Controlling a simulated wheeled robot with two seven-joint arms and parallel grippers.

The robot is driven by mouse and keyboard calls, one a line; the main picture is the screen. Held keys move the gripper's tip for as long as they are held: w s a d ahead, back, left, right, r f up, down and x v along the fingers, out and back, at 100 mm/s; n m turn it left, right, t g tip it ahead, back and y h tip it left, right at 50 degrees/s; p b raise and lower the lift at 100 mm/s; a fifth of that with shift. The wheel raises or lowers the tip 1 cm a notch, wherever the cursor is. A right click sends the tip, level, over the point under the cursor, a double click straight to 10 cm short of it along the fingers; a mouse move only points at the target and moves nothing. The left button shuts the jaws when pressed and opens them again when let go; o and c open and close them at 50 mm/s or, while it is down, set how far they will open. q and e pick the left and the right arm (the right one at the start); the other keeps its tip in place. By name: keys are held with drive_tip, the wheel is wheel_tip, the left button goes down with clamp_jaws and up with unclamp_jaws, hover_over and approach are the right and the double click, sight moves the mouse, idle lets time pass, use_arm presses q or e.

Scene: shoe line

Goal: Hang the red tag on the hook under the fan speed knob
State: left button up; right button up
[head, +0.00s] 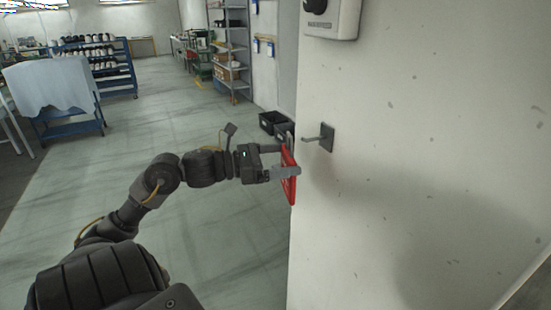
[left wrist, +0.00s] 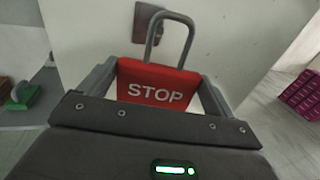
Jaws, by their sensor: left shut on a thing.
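The red tag (head: 289,176) is held edge-on in my left gripper (head: 284,172) in the head view, close to the wall and a little below and left of the hook. In the left wrist view the tag (left wrist: 155,84) reads STOP and has a grey loop (left wrist: 171,33) at its top; the gripper fingers (left wrist: 160,85) close on its two sides. The hook (head: 319,139) juts left from a dark plate on the wall. Its plate (left wrist: 146,22) shows behind the loop in the wrist view. The fan speed knob (head: 316,5) is cut off at the top. My right gripper is out of view.
The pale wall (head: 420,110) fills the right side, ending at a vertical edge just left of the hook. Dark bins (head: 272,122) stand on the floor behind the tag. Shelving (head: 232,50) and a shoe rack (head: 100,62) stand farther back. The floor to the left is open.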

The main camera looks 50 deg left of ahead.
use_arm(q)
drive_tip(key=shift+w+d+p, duration=0.2)
drive_tip(key=shift+w+p, duration=0.05)
drive_tip(key=shift+w, duration=0.45)
drive_tip(key=shift+w+d+p, duration=0.2)
drive_tip(key=shift+w+p, duration=0.05)
drive_tip(key=shift+w, duration=0.4)
drive_tip(key=shift+w+d+f+b, duration=0.2)
drive_tip(key=shift+w+f, duration=0.1)
drive_tip(key=shift+w, duration=0.4)
drive_tip(key=shift+w+d+f+b, duration=0.15)
drive_tip(key=shift+w+d+f, duration=0.1)
drive_tip(key=shift+w, duration=0.5)
drive_tip(key=shift+w+d+f+b, duration=0.2)
drive_tip(key=shift+w+f, duration=0.1)
drive_tip(key=shift+w, duration=0.4)
drive_tip(key=o, duration=0.7)
drive_tip(key=shift+o, duration=0.2)
